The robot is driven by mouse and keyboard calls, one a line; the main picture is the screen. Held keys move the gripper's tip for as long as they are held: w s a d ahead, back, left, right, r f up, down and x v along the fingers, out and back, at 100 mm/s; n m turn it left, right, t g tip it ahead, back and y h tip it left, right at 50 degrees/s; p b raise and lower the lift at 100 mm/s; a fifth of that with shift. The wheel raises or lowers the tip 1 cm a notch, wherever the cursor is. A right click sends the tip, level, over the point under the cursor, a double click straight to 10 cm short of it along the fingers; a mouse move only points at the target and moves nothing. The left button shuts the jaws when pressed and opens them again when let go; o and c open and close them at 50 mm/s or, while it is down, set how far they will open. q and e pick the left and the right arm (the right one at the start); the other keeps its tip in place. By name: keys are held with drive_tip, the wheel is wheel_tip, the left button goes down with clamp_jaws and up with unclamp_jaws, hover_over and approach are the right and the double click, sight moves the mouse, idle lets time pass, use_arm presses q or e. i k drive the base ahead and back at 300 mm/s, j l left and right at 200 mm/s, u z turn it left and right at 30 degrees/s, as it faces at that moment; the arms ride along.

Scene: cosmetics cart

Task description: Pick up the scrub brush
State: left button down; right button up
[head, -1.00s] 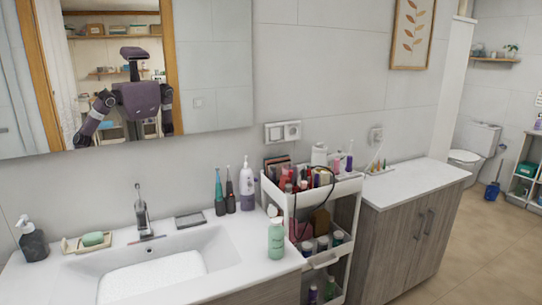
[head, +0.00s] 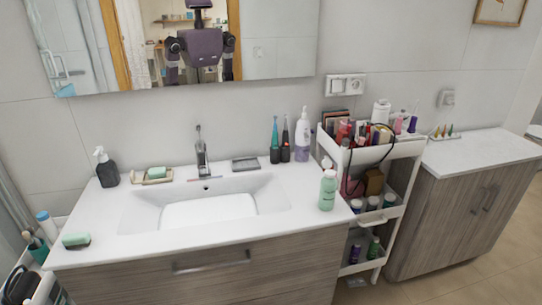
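A mint-green block with a dark underside, which looks like the scrub brush (head: 76,240), lies at the front left corner of the white sink counter (head: 225,226). It is small in view, so its bristles are hard to make out. A similar green bar, probably soap (head: 156,172), sits in a beige dish (head: 150,180) behind it, left of the faucet. Neither of my grippers is in view.
A dark soap dispenser (head: 107,168) stands at the back left. A green bottle (head: 327,190) stands near the counter's right edge. A full white cart (head: 402,150) stands right of the sink. Another container (head: 45,289) with items is at lower left. The counter's front strip is mostly clear.

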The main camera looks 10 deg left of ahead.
sight(77, 239)
drive_tip(key=u, duration=1.8)
drive_tip(key=j, duration=0.55)
